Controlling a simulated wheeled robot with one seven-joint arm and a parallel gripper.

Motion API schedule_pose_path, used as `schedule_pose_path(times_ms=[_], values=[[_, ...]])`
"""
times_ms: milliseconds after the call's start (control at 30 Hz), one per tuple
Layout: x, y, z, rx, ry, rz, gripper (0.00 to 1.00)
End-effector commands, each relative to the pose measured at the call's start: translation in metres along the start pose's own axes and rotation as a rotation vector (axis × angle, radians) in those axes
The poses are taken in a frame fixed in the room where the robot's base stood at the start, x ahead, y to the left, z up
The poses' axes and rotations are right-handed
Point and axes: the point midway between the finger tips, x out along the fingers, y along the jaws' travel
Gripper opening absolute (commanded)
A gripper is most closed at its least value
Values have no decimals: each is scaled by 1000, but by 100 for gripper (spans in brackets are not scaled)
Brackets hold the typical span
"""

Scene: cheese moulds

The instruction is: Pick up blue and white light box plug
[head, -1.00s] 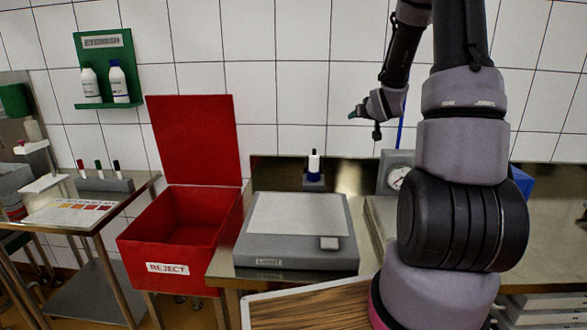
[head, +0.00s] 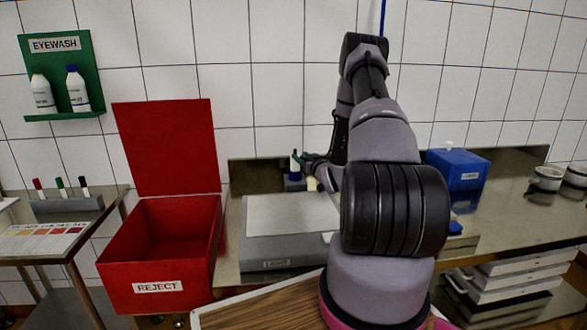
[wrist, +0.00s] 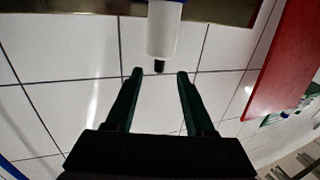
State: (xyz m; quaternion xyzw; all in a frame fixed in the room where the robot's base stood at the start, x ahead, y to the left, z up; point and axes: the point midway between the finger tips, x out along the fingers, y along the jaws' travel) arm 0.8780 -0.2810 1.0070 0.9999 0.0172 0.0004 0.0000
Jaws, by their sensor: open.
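The blue and white plug (wrist: 162,32) shows in the wrist view with a white body, a blue end at the top edge and a black tip pointing between my fingers. In the head view the plug (head: 295,166) stands upright in a small grey holder (head: 294,183) behind the light box (head: 270,255); my fingers partly cover it. My gripper (wrist: 159,75) is open and empty, one dark green finger on each side of the line of the black tip. In the head view my gripper (head: 308,158) is close to the plug's right side.
A red reject bin (head: 120,275) with a raised lid stands left of the light box. A blue box (head: 457,172) stands on the steel counter at the right. A tiled wall is behind. A wooden board (head: 262,312) lies in front.

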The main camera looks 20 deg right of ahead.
Motion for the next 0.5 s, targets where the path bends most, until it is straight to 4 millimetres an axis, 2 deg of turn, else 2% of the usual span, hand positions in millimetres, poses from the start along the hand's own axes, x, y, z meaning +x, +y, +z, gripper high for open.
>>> schedule_pose_path(times_ms=[167, 500], values=[[14, -1, 0, 0, 0, -1, 54], [58, -1, 1, -1, 0, -2, 54]])
